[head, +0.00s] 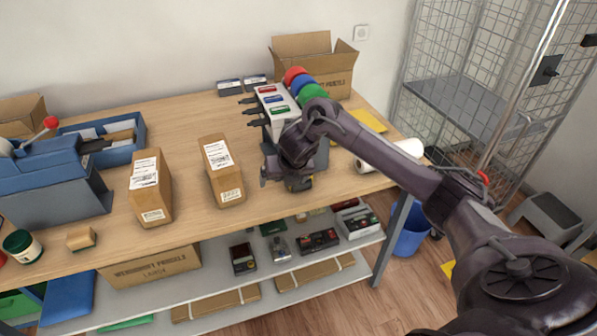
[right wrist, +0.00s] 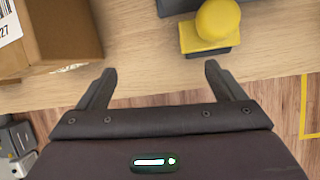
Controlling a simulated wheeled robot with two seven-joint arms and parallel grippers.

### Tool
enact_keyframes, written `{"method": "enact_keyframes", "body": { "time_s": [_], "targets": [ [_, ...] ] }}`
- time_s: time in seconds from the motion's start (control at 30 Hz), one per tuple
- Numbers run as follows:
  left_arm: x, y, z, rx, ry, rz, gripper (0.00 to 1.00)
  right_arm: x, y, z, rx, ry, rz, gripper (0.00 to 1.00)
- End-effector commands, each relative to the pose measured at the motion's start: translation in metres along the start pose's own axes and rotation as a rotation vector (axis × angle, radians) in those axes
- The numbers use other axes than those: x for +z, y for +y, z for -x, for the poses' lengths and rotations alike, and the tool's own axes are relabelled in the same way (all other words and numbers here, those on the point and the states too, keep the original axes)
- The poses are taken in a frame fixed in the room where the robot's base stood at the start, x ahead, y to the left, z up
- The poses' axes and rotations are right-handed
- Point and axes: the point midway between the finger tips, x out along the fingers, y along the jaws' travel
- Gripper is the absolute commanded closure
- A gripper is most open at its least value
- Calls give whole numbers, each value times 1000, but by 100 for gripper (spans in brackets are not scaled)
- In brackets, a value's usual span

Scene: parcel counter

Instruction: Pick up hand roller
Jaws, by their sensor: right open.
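My right gripper (head: 282,176) hangs over the front edge of the counter. In the right wrist view the gripper (right wrist: 160,68) has its fingers wide apart with nothing between them. Beyond the right fingertip is a yellow item with a rounded knob (right wrist: 218,20), on or against a dark grey body. It may be the hand roller, but I cannot tell for certain. My left gripper is out of view.
A tall carton (head: 225,172) stands left of the gripper, with another carton (head: 150,190) farther left. A white roll (head: 385,157) lies to the right. A labelled grey rack (head: 277,103) and an open box (head: 313,65) stand behind. Bare counter (head: 185,125) shows behind the cartons.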

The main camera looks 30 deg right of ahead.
Motion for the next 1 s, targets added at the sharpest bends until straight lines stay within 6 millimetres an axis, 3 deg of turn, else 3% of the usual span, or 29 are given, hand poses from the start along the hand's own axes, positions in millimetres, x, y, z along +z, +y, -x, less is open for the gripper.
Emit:
{"method": "enact_keyframes", "body": {
  "time_s": [0.1,0.27,0.47,0.8,1.0],
  "targets": [
    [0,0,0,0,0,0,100,20,-32,17,-46,27,83,11],
    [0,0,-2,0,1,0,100,25,-47,22,-64,52,125,11],
    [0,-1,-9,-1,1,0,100,22,-50,0,-64,55,126,11],
    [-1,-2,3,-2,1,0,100,16,-60,-42,-63,54,125,11],
    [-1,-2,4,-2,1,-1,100,16,-60,-52,-64,50,127,11]
  ]
}}
